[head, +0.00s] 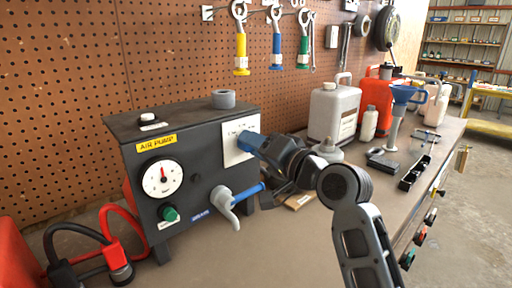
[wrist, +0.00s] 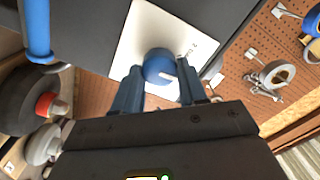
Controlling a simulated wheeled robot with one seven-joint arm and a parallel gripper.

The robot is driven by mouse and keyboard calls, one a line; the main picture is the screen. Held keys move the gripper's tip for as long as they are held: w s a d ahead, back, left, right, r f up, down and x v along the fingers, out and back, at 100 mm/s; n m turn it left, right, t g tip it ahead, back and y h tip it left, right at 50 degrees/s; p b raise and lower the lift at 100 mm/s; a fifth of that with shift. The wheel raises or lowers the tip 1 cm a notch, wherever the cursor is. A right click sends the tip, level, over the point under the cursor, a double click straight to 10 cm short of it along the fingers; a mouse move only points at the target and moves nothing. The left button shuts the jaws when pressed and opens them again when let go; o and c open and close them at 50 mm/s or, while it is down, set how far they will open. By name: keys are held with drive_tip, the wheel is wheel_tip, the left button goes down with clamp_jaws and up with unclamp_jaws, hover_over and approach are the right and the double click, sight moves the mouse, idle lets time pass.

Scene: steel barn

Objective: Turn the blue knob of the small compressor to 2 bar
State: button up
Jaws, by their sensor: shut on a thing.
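The small compressor is a dark grey box (head: 205,185) labelled AIR PUMP, standing on the bench at the left in the head view. The scale's figures are too small to read. My gripper (wrist: 162,82) is shut on the knob, one finger on each side. In the head view my gripper (head: 272,148) reaches the plate from the right and hides most of the knob. The white gauge (head: 162,177) has a needle standing near upright.
A grey lever (head: 226,204) with a blue pipe juts out below the plate, close under my gripper. A green button (head: 169,213) and red hoses (head: 122,218) are at the left. The front bench is clear.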

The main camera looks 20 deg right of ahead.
drive_tip(key=shift+n+b, duration=2.45)
drive_tip(key=shift+n, duration=1.65)
drive_tip(key=o, duration=1.1)
drive_tip(key=shift+c, duration=0.2)
drive_tip(key=shift+s, duration=0.1)
drive_tip(key=v, duration=0.7)
drive_tip(key=shift+s+b, duration=0.3)
drive_tip(key=shift+b, duration=0.05)
